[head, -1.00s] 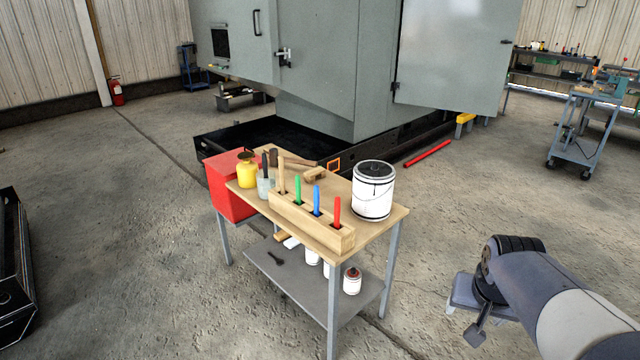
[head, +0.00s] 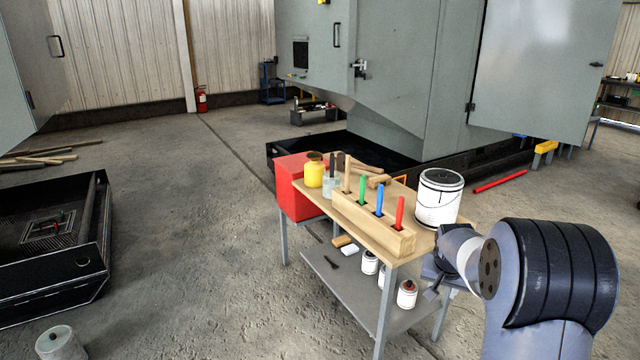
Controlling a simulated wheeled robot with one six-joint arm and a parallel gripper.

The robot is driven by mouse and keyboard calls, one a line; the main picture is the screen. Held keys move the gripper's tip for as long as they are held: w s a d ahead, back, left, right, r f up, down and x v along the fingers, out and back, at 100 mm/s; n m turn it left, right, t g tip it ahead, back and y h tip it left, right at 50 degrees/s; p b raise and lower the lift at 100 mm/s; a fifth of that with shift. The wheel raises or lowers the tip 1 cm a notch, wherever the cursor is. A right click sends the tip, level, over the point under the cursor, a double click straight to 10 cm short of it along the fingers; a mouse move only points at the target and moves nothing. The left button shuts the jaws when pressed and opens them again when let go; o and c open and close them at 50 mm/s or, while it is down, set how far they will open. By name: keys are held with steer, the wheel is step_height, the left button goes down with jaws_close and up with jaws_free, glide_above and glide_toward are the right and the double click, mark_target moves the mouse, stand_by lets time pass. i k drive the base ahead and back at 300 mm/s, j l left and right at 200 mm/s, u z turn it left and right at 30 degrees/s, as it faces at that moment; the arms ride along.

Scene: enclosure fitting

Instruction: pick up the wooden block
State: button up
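A long light wooden block (head: 372,228) lies along the front edge of the small table (head: 412,254), with several handled tools standing in it. A smaller wooden piece (head: 378,181) lies at the back of the tabletop, and another small tan piece (head: 342,241) lies on the lower shelf. I cannot tell which is the block named. My gripper (head: 433,293) is beside the table's right front corner, below the tabletop level and apart from all three pieces. It is small and dark, partly hidden by my arm, so its opening cannot be made out.
A white paint can (head: 438,200) stands at the table's right end. A yellow pot (head: 315,172), a jar (head: 331,186) and a hammer (head: 362,166) are at the back, beside a red box (head: 290,186). Small cans (head: 407,294) stand on the shelf.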

mark_target(385, 179)
steer(key=i+j+u, duration=0.2)
steer(key=i+u, duration=0.55)
steer(key=i, duration=1.85)
steer(key=i+z, duration=0.45)
steer(key=i+j+z, duration=0.3)
steer(key=i+z, duration=0.2)
steer(key=z, duration=0.9)
